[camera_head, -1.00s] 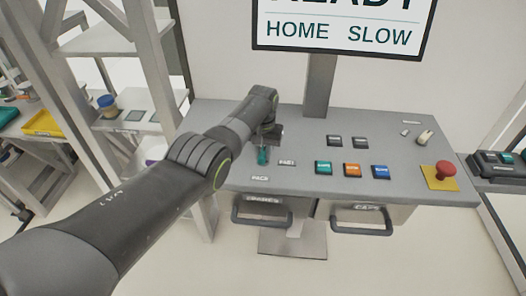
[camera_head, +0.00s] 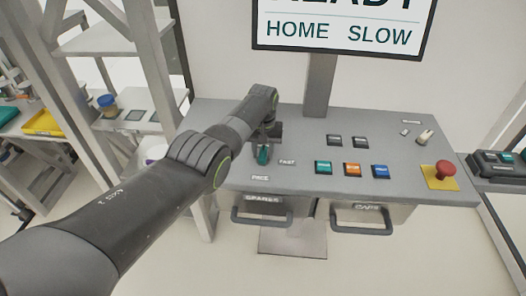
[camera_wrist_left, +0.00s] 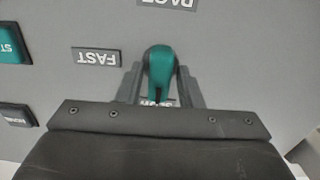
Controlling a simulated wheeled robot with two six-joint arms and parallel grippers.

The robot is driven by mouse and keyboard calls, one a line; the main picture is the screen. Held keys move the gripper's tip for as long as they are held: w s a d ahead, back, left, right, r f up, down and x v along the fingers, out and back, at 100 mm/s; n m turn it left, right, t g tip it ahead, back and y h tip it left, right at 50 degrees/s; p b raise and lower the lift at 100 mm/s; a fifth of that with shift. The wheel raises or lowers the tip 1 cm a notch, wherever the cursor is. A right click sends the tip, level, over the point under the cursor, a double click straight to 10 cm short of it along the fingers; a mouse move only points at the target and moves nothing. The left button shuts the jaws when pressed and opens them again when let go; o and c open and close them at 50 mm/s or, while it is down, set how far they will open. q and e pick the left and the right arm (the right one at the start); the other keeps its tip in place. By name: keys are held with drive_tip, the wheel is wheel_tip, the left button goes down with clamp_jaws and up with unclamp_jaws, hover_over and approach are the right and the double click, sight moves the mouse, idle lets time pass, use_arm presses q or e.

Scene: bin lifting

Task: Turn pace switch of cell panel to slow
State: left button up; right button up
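The pace switch, a teal lever knob (camera_head: 263,155), sits at the left of the grey cell panel (camera_head: 300,122). It also shows in the left wrist view (camera_wrist_left: 160,70). Its narrow end with a dark line points at a small label partly hidden by my gripper, away from the FAST label (camera_wrist_left: 97,57). My left gripper (camera_head: 266,138) is over the switch. In the left wrist view its two fingers (camera_wrist_left: 160,85) stand either side of the knob, with what looks like a narrow gap on each side. The screen (camera_head: 340,30) reads HOME SLOW. My right gripper is out of view.
Green (camera_head: 323,168), orange (camera_head: 352,170) and blue (camera_head: 380,172) buttons lie right of the switch. A red stop button (camera_head: 445,170) on a yellow plate is at the right end. Two drawers with dark handles (camera_head: 262,218) hang below the panel front.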

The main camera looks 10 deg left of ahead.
sight(263, 152)
use_arm(q)
drive_tip(key=shift+o, duration=0.8)
drive_tip(key=shift+r, duration=0.1)
drive_tip(key=shift+r, duration=0.35)
wheel_tip(263, 152, up, 5)
drive_tip(key=shift+r+p, duration=0.1)
drive_tip(key=shift+p, duration=0.45)
wheel_tip(263, 152, up, 11)
drive_tip(key=b, duration=0.3)
drive_tip(key=shift+r, duration=0.15)
